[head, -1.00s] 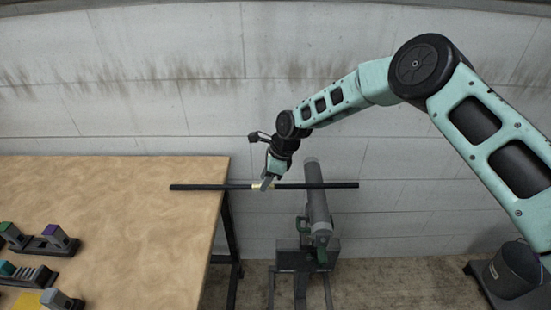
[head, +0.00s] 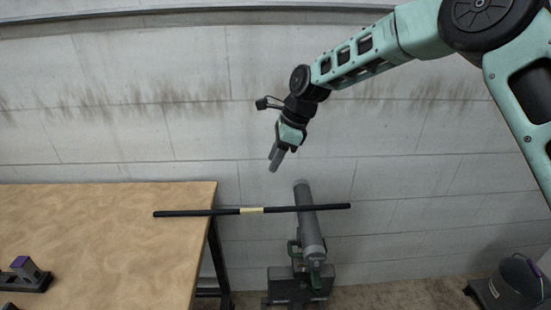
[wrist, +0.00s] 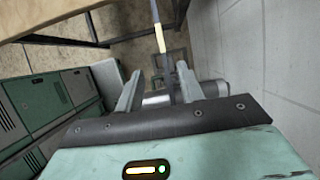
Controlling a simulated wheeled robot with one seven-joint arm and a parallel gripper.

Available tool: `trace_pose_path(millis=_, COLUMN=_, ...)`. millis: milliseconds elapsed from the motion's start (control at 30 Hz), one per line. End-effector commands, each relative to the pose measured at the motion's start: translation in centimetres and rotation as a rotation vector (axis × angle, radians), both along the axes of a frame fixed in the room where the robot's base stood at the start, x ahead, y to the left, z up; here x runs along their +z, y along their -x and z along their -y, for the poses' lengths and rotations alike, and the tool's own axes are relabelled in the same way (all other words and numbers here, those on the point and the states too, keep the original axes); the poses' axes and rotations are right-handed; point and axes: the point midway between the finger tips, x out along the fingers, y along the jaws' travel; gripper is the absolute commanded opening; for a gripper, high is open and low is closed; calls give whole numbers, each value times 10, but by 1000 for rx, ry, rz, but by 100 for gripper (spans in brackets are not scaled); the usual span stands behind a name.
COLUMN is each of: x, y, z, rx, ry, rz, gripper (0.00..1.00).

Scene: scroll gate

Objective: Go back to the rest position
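My gripper (head: 273,163) is raised in front of the wall, above the black rod (head: 252,210) and apart from it. In the wrist view my gripper (wrist: 157,88) has its two fingers spread with nothing held between them. The rod has a pale yellow band at its middle. In the head view it spans from over the table's right part to across the grey cylinder. It also shows in the wrist view (wrist: 160,38), beyond the fingers.
A wooden table (head: 110,240) is at the left, with a purple-topped block (head: 25,268) on a dark base. The grey cylinder (head: 309,232) is on a dark stand (head: 300,285). A bucket (head: 515,285) is at the lower right. In the wrist view, green cabinets (wrist: 45,100) stand at the left.

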Motion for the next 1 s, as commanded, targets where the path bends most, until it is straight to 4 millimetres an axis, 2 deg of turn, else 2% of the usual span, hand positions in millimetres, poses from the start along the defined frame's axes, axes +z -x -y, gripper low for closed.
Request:
trace_pose_path(millis=333, x=2, y=2, z=-1, rx=11, ry=2, rz=4, gripper=38)
trace_pose_path(millis=467, x=16, y=33, z=-11, rx=185, ry=27, rz=61, gripper=38)
trace_pose_path(millis=567, x=33, y=79, z=-18, rx=442, ry=64, rz=138, gripper=38)
trace_pose_path(millis=600, x=39, y=101, z=-19, rx=560, ry=81, rz=172, gripper=38)
trace_pose_path(millis=733, x=55, y=172, z=-13, rx=951, ry=130, rz=275, gripper=38)
trace_pose_path(millis=867, x=63, y=242, z=5, rx=1332, ry=168, rz=361, gripper=38)
trace_pose_path(millis=1000, x=64, y=310, z=36, rx=1719, ry=194, rz=432, gripper=38)
